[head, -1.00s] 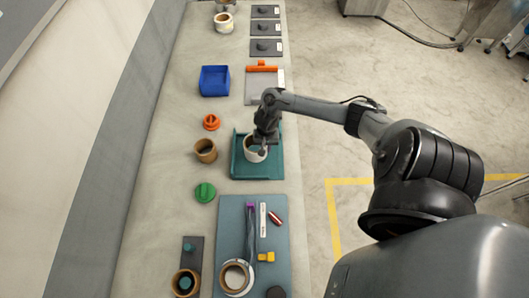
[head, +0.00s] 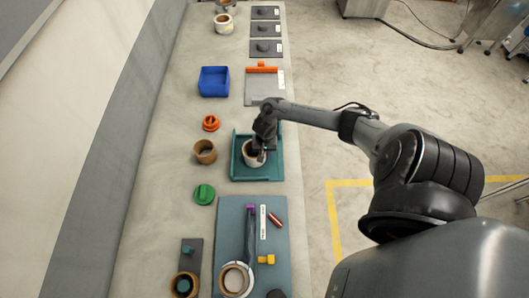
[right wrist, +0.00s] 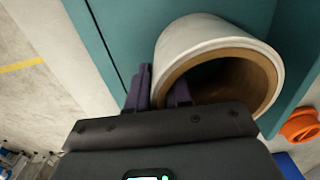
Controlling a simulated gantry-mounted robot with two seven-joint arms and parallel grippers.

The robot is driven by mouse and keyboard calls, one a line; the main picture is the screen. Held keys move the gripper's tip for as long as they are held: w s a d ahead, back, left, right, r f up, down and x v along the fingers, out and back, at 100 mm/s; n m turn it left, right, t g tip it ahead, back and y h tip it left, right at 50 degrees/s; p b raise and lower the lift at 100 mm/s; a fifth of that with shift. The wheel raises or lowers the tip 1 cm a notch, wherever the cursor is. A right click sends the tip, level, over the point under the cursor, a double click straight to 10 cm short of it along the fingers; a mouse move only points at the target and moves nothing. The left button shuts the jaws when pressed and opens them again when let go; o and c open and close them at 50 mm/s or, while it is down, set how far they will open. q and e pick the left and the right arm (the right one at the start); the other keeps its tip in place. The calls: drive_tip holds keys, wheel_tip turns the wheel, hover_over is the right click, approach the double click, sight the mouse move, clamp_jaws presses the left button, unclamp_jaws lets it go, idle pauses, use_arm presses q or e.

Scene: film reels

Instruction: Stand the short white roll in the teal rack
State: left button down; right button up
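The short white roll (head: 248,161), white outside with a brown core, is in the teal rack (head: 276,169), its open end facing up in the head view. In the right wrist view the roll (right wrist: 215,32) shows its open end toward my right gripper (right wrist: 160,92). One dark finger is outside the roll's wall and one inside the bore, with the wall pinched between them. In the head view my right gripper (head: 259,149) is at the roll's right side. The roll's underside is hidden, so I cannot tell whether it touches the rack floor. My left gripper is not in view.
A brown roll (head: 205,152), an orange knob (head: 211,124) and a green knob (head: 203,194) stand left of the rack. A blue bin (head: 214,82) is farther back. A blue-grey mat (head: 228,222) with several items lies in front. The rack's walls rise beside the roll.

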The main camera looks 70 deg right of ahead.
drive_tip(key=o, duration=0.3)
wheel_tip(320, 180, up, 12)
drive_tip(key=p, duration=0.2)
drive_tip(key=shift+f+p, duration=0.25)
drive_tip(key=shift+p, duration=0.15)
drive_tip(key=shift+w+a+r, duration=0.1)
drive_tip(key=shift+a, duration=0.15)
drive_tip(key=w+a+f+n+t, duration=0.15)
drive_tip(key=a+n+t, duration=0.25)
drive_tip(key=a+n, duration=1)
drive_tip(key=s+a+r+n, duration=0.1)
drive_tip(key=s+a+r, duration=0.9)
drive_tip(key=a+r, duration=0.2)
drive_tip(key=shift+s+a+r, duration=0.3)
